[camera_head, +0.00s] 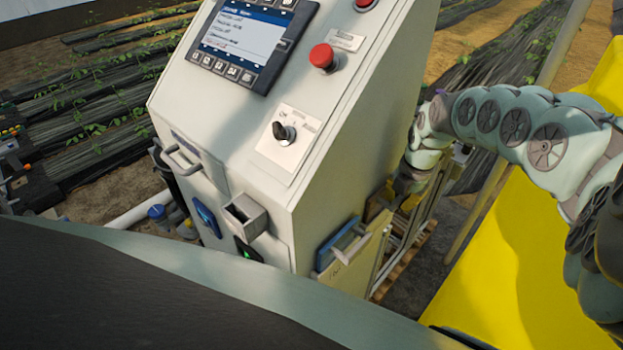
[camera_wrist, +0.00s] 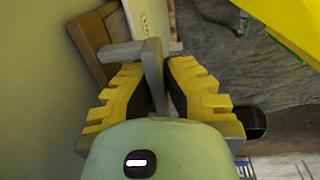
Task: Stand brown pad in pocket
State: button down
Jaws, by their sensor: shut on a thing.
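The brown pad (camera_head: 376,206) is by the cabinet's right side in the head view, partly hidden by my gripper (camera_head: 398,200). In the wrist view the brown pad (camera_wrist: 93,45) shows at upper left, and my gripper (camera_wrist: 158,95) has its yellow fingers shut on the pad's grey handle (camera_wrist: 150,62). The cream pocket (camera_head: 350,278) is on the cabinet's right side. A blue pad (camera_head: 340,245) with a grey handle stands at its near end. The brown pad is at the pocket's far end. Whether its lower edge is inside or above the pocket is hidden.
The white control cabinet (camera_head: 290,110) stands close on the left of my gripper. A yellow surface (camera_head: 480,270) lies to the right. A metal frame (camera_head: 400,245) on a wooden pallet is beneath and behind the pocket.

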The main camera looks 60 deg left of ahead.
jog(key=c, duration=1.1)
grip_release()
jog(key=shift+o, duration=0.2)
notch_tip(320, 180, up, 12)
jog(key=d, duration=0.1)
jog(key=shift+w, duration=0.2)
